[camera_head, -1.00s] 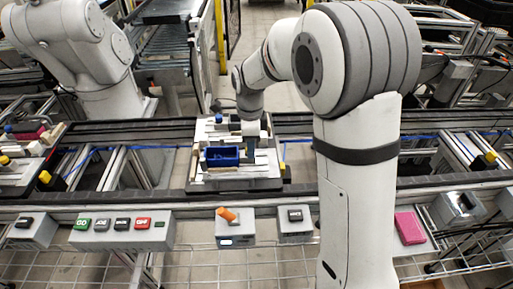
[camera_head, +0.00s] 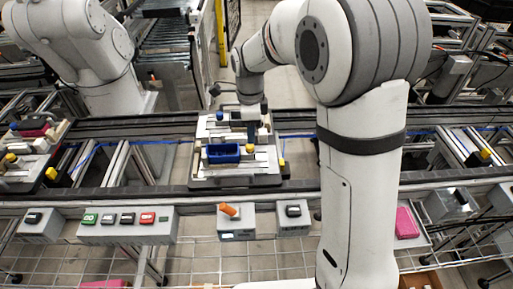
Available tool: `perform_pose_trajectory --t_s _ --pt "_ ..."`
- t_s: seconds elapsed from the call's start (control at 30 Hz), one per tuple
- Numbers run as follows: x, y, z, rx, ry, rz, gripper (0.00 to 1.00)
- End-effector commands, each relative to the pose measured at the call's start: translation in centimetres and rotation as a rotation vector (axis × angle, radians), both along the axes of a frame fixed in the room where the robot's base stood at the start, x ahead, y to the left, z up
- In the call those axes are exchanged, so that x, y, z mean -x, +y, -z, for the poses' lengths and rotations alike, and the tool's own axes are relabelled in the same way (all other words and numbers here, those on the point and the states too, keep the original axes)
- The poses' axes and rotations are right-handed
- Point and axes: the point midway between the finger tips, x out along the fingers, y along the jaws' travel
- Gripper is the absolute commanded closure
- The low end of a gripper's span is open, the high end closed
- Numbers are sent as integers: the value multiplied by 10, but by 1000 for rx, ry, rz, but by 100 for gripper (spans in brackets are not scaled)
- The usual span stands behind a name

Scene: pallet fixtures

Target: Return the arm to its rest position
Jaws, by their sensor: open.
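My arm rises in the right half of the head view and bends left over the conveyor. My gripper (camera_head: 251,131) points down above the back right part of a light pallet fixture (camera_head: 205,172). Its fingers are small here, and it appears empty. A blue bin (camera_head: 223,153) sits on the fixture, left of and in front of my gripper. I cannot tell whether the fingertips touch anything.
Another robot arm (camera_head: 75,50) stands at the back left. A second loaded pallet (camera_head: 20,170) is at the far left. A button box (camera_head: 127,225) and a box with an orange switch (camera_head: 236,222) line the front rail. A pink block (camera_head: 405,223) lies at the right.

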Motion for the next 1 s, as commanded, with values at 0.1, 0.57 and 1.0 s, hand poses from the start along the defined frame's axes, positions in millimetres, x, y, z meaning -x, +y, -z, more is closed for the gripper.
perform_pose_trajectory --t_s 0.1,0.57,1.0 --pt "0 0 0 0 0 0 58" --pt "17 -18 -20 -5 -28 -126 58" --pt "148 -106 -82 80 -180 -1002 58"
